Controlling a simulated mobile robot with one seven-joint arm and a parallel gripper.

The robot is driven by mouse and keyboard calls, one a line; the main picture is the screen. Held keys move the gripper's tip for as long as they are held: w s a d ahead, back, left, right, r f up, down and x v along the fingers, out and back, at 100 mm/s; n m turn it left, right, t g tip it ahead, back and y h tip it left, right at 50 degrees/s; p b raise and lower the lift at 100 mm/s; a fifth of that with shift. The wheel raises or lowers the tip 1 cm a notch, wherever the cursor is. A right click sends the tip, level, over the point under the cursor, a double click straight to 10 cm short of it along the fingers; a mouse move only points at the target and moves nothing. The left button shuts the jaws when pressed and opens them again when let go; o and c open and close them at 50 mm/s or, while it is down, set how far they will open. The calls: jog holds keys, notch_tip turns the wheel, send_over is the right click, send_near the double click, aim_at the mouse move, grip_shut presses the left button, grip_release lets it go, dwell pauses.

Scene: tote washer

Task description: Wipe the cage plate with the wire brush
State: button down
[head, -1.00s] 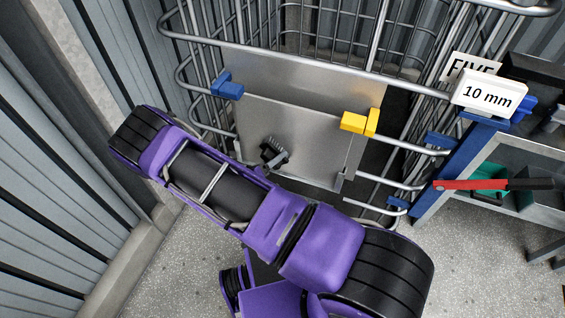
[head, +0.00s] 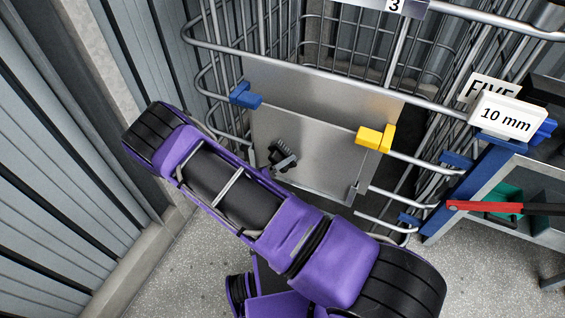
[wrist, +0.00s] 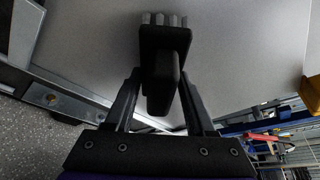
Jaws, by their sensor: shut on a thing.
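The cage plate (head: 325,140) is a flat grey metal sheet on the front of the wire cage, held by a blue clip (head: 245,95) at left and a yellow clip (head: 376,138) at right. In the wrist view the plate (wrist: 240,50) fills much of the picture. My gripper (wrist: 158,88) is shut on the wire brush (wrist: 165,45), a black block with short pale bristles at its far end. The brush also shows in the head view (head: 281,153), in front of the plate's lower left. I cannot tell whether the bristles touch the plate.
Wire cage bars (head: 330,68) surround the plate. At right stand a white "10 mm" block (head: 505,117), a "FIVE" sign (head: 488,90) and a blue-framed bench (head: 465,190) with a red-handled tool (head: 484,207). A ribbed grey wall (head: 60,170) is close at left.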

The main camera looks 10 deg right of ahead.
aim_at(326, 167)
jog(key=shift+r, duration=0.45)
jog(key=shift+w+d, duration=0.1)
jog(key=shift+s+d+p, duration=0.3)
jog(key=shift+s+d, duration=0.05)
jog(key=shift+d, duration=0.1)
jog(key=shift+s+d+p, duration=0.55)
jog(key=shift+s+d, duration=0.5)
jog(key=shift+d, duration=0.45)
jog(key=shift+s+d+p, duration=0.55)
jog(key=shift+s+d, duration=0.55)
jog(key=shift+d, duration=0.35)
jog(key=shift+s+d+p, duration=0.55)
jog(key=shift+s+d, duration=0.5)
jog(key=shift+d, duration=0.45)
jog(key=shift+a+f, duration=0.1)
